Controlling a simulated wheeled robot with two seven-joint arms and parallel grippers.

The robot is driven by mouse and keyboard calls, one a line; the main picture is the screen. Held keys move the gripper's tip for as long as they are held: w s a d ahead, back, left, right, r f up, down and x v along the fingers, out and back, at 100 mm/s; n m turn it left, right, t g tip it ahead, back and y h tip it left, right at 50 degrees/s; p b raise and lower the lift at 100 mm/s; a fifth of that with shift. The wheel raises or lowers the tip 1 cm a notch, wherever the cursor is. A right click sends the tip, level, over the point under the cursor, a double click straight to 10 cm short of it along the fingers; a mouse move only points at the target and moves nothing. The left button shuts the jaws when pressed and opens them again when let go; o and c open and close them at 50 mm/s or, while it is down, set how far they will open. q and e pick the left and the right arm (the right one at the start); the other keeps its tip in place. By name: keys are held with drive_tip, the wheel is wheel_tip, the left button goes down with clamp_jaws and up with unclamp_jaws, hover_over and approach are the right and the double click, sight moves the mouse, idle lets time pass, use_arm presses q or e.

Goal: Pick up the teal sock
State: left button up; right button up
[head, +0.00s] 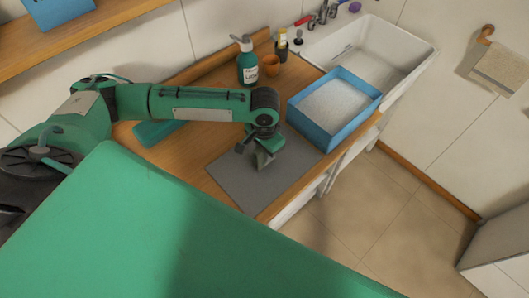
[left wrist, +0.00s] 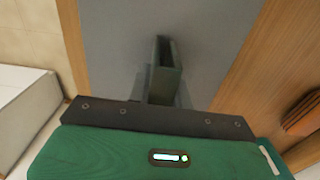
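A flat teal thing (head: 157,131) lies on the wooden counter, partly hidden behind my left forearm; I cannot tell for certain whether it is the teal sock. My left gripper (head: 263,160) points down over the grey mat (head: 233,180), to the right of the teal thing and apart from it. In the left wrist view its fingers (left wrist: 164,72) show close together above the grey mat, with no sock visible between them. My right gripper is in neither view.
A blue bin (head: 313,128) with pale contents stands right of the mat. A white sink (head: 375,55) is at the back right.

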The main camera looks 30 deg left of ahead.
use_arm(q)
clamp_jaws()
drive_tip(key=shift+r, duration=0.1)
drive_tip(key=shift+r, duration=0.6)
wheel_tip(320, 180, up, 19)
drive_tip(key=b, duration=0.3)
drive_tip(key=shift+f, duration=0.15)
